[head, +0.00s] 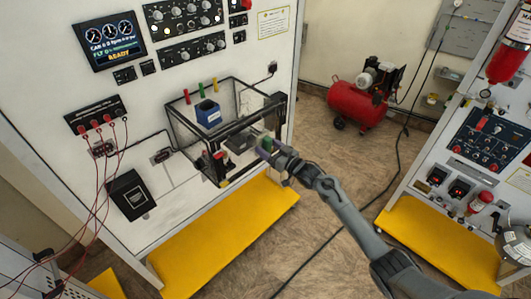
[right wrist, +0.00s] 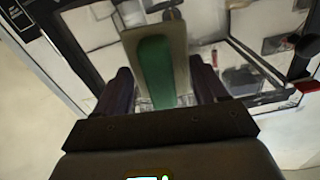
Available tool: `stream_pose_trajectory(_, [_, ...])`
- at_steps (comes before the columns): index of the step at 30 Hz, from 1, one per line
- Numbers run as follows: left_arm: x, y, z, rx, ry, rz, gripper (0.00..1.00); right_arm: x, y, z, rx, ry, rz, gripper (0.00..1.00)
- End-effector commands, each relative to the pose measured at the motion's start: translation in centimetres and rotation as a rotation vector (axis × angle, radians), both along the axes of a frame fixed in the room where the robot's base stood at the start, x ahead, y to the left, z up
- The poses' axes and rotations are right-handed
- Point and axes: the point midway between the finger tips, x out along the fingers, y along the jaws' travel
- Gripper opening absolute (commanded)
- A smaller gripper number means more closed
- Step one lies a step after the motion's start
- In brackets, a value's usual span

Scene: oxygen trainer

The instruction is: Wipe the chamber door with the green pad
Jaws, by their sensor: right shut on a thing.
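The chamber (head: 232,116) is a clear box with dark edges on the front of the white cabinet. The chamber door's dark frame (head: 250,124) faces my right arm. My right gripper (head: 268,150) is just in front of the chamber, at its right side. It is shut on the green pad (head: 266,142). In the right wrist view, the green pad (right wrist: 156,72) with its grey-tan backing stands between the fingers of my right gripper (right wrist: 160,82), with the chamber's frame and panes beyond. I cannot tell whether the pad touches the door. My left gripper is not in view.
A blue box (head: 208,113) is inside the chamber. A yellow step (head: 225,235) juts out below it. A red compressor (head: 358,103) stands on the floor behind, and a second panel (head: 480,150) stands at right. Red leads (head: 113,150) hang at left.

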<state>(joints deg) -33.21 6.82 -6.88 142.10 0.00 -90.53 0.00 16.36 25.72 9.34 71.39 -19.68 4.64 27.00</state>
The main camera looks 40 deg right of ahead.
Motion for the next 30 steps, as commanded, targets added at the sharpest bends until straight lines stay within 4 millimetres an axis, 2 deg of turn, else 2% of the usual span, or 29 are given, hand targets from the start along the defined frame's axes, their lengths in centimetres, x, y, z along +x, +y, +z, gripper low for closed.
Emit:
stream_pose_trajectory(11, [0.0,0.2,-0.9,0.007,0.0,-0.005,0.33,0.3,-1.7,0.0,-0.001,-0.001,-0.001,0.47])
stream_pose_trajectory(22, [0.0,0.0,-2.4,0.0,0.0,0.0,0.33,0.6,-4.5,-0.1,0.0,-0.002,-0.002,0.47])
stream_pose_trajectory(30, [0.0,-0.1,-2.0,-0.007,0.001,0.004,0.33,0.5,-4.8,0.2,0.001,-0.002,-0.002,0.47])
